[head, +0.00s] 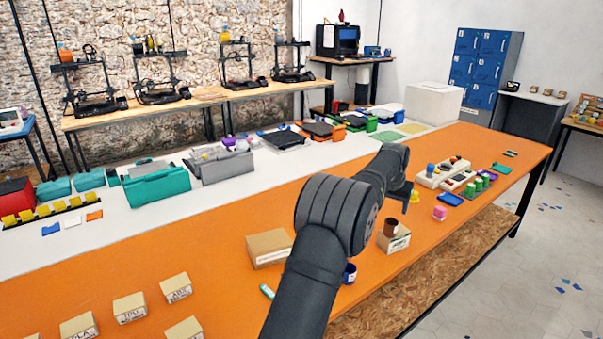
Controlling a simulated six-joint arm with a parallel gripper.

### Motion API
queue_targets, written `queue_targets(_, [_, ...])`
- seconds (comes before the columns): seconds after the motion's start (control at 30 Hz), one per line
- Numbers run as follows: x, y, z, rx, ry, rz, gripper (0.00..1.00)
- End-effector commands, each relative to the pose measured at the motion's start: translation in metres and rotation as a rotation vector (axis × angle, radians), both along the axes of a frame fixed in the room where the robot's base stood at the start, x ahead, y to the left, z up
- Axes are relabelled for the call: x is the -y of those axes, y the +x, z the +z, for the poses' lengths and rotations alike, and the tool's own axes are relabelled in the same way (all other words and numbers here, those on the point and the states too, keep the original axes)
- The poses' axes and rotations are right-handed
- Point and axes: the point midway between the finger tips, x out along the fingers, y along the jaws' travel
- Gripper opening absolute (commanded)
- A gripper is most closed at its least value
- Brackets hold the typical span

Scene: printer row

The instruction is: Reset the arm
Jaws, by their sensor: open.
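My arm reaches up from the bottom middle of the head view and bends over the orange table (225,225). My gripper (406,200) is at the arm's far end, above the right part of the table, small and partly hidden by my own wrist. It is open, and I see nothing held in it. A small yellow piece (414,196) shows right at the gripper; I cannot tell whether it is part of it or a thing behind it.
Labelled boxes (129,307) stand front left.

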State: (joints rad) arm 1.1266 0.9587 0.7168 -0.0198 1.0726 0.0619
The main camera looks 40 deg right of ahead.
Motion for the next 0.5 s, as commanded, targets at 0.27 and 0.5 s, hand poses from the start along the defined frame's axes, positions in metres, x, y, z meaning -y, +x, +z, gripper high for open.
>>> queue_targets(0.27, [0.016,0.006,-0.044,-0.002,0.002,0.000,0.63])
queue_targets(0.5, [0.031,0.013,-0.083,-0.001,0.002,-0.001,0.63])
